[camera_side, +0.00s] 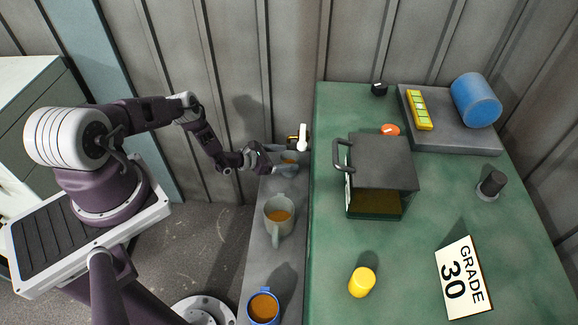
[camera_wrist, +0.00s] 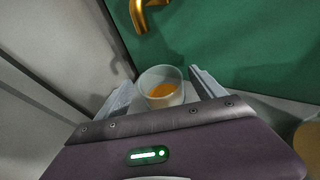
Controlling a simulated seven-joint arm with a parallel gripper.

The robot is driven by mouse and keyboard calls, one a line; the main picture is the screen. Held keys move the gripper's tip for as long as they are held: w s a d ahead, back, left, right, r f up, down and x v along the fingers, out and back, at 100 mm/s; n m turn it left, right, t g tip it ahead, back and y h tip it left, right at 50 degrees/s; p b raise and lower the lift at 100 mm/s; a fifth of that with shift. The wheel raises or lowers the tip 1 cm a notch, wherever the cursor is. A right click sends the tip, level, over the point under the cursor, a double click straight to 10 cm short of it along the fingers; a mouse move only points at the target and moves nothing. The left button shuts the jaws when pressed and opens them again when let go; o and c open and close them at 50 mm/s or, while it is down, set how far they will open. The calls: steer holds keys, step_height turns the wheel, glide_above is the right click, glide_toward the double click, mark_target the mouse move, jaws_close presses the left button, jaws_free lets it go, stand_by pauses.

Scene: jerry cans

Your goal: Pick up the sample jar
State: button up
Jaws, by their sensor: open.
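The sample jar (camera_wrist: 161,90) is a small clear, pale vessel with amber liquid inside. In the wrist view it stands upright between the two fingers of my gripper (camera_wrist: 160,86), with a finger on either side and small gaps visible. In the side view the jar (camera_side: 289,157) is at the far end of the grey ledge, below a tap, and is partly hidden by my gripper (camera_side: 286,163). My gripper is open around the jar, reaching in from the left. Whether either finger touches the jar I cannot tell.
A brass tap (camera_wrist: 146,12) with a white handle (camera_side: 303,136) is close above the jar. A grey-green mug (camera_side: 273,228) and a blue mug (camera_side: 262,315) stand nearer on the ledge (camera_side: 257,255). The green bench (camera_side: 415,270) rises beside it, and a ribbed wall is behind.

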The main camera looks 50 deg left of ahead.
steer(key=shift+w, duration=0.1)
jaws_close()
steer(key=shift+r, duration=0.1)
stand_by(0.4)
